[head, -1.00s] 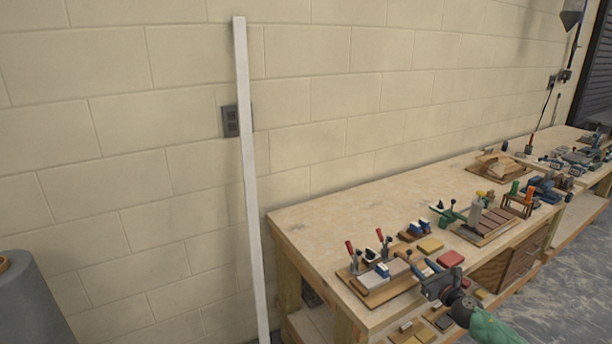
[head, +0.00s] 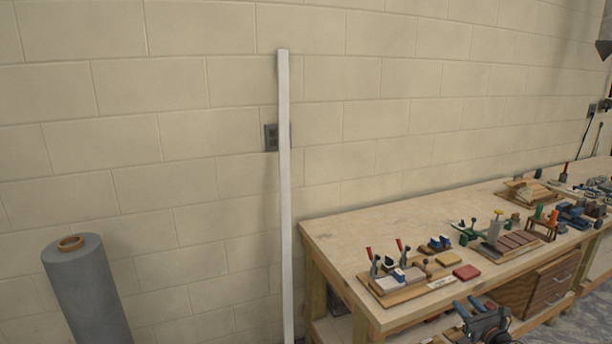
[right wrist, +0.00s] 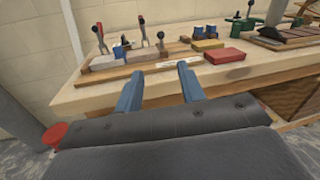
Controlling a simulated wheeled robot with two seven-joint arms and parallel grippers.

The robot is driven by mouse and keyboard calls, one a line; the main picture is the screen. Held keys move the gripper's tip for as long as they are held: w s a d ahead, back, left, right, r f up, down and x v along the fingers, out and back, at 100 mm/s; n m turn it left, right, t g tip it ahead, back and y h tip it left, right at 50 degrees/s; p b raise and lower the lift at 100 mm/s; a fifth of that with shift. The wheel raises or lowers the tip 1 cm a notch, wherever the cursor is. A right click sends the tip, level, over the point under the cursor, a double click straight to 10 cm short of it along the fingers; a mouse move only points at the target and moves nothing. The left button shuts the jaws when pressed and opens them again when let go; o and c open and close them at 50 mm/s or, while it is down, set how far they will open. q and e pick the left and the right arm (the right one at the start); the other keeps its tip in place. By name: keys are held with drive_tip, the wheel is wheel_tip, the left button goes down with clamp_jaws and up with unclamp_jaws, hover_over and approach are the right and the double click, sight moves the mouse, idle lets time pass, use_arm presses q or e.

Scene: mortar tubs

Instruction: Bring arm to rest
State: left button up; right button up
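My right gripper (head: 466,309) shows at the bottom right of the head view, in front of the workbench's front edge. Its two blue fingers also show in the right wrist view (right wrist: 160,82). They stand apart with nothing between them, so it is open and empty. The workbench (head: 345,228) lies beyond the fingers. On its near end is a wooden board with red-handled clamps (head: 405,281), which shows past the fingertips in the right wrist view (right wrist: 130,62). My left gripper is not in view.
A yellow block (head: 448,258) and a red block (head: 467,272) lie beside the clamp board. More tools and fixtures fill the bench to the right. A white strip (head: 285,200) leans on the block wall. A grey roll (head: 88,290) stands at left. The bench's back left corner is bare.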

drive_tip(key=d+f+m+g+h, duration=0.1)
drive_tip(key=d+f+m+h, duration=0.3)
drive_tip(key=m, duration=0.8)
drive_tip(key=d+f+m+g+h, duration=0.25)
drive_tip(key=d+m+h, duration=0.25)
drive_tip(key=m, duration=0.6)
drive_tip(key=s+a+f+m+g, duration=0.25)
drive_tip(key=s+f+m, duration=0.25)
drive_tip(key=f, duration=0.4)
drive_tip(key=s+a+f+m+g, duration=0.25)
drive_tip(key=s+f+m, duration=0.2)
drive_tip(key=f, duration=0.45)
drive_tip(key=s+a+f+m+g+y, duration=0.4)
drive_tip(key=s+a+f+g, duration=0.1)
drive_tip(key=s+a+f, duration=1.3)
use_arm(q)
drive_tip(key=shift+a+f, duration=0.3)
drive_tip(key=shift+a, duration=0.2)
use_arm(e)
drive_tip(key=s+a+f+g, duration=0.1)
drive_tip(key=s+a+f, duration=0.2)
drive_tip(key=s+a, duration=0.2)
drive_tip(key=s+a+f+m+y, duration=0.1)
drive_tip(key=s+a+f, duration=0.3)
drive_tip(key=s, duration=0.6)
drive_tip(key=s+a+f+g+y, duration=0.1)
drive_tip(key=s+a+f, duration=0.3)
drive_tip(key=s+a, duration=0.3)
drive_tip(key=shift+s+g, duration=0.35)
drive_tip(key=shift+s, duration=0.2)
